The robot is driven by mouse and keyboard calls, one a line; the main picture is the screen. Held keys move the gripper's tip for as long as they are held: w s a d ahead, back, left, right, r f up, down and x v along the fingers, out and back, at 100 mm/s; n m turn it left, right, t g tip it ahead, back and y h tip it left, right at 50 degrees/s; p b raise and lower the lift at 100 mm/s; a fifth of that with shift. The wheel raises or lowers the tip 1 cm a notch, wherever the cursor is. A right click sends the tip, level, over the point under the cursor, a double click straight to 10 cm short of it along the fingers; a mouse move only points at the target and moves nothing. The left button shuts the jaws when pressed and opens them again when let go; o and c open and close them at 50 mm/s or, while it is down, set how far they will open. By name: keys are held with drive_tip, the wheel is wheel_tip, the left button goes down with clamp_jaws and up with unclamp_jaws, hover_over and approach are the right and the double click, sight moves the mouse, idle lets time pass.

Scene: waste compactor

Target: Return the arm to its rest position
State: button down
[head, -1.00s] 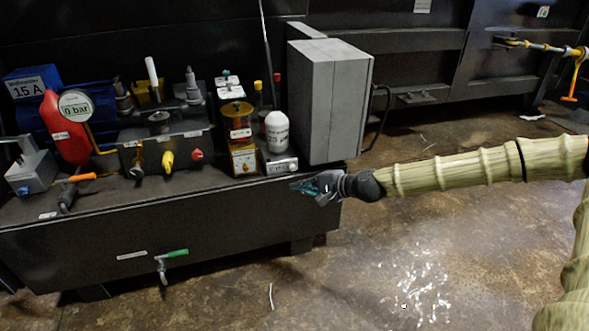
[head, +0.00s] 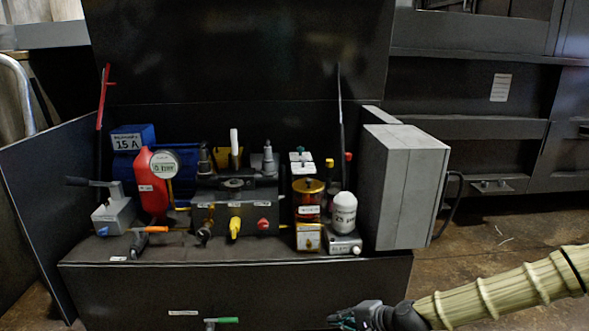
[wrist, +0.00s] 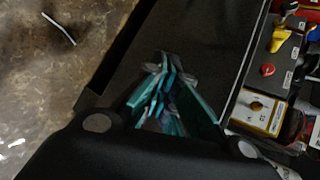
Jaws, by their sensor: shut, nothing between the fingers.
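My gripper (head: 345,318) shows at the bottom of the head view, in front of the dark front panel of the power unit (head: 130,292). My arm, in a ribbed tan cover, reaches in from the lower right. In the wrist view the teal fingers of my gripper (wrist: 165,95) are together with nothing held. They are apart from the components on the unit's top. The fingertips are small and partly cut by the lower edge in the head view.
A grey box (head: 400,190) stands at the unit's right end. A red bottle (head: 152,185), a white filter (head: 343,213) and a yellow knob (head: 235,227) stand along the top. A green-handled valve (head: 222,320) juts from the front. Open floor (head: 500,225) lies to the right.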

drive_tip(key=s+a+f+n+g+h, duration=0.1)
drive_tip(key=s+a+f+n+g, duration=0.1)
drive_tip(key=s+f, duration=0.7)
drive_tip(key=s+a+f+n+g+h, duration=0.25)
drive_tip(key=s+f, duration=0.45)
drive_tip(key=s, duration=0.4)
drive_tip(key=s+d+f+n+g+h, duration=0.1)
drive_tip(key=s+d+f+n+h, duration=0.15)
drive_tip(key=s+d, duration=0.5)
drive_tip(key=s+d+f+n+g+h, duration=0.2)
drive_tip(key=s+d+n, duration=0.25)
drive_tip(key=s, duration=0.65)
wheel_tip(320, 180, up, 38)
drive_tip(key=p, duration=3.8)
drive_tip(key=shift+s+d+f+m, duration=0.15)
drive_tip(key=shift+d+m, duration=0.2)
drive_tip(key=shift+d, duration=0.05)
drive_tip(key=shift+s+d, duration=0.1)
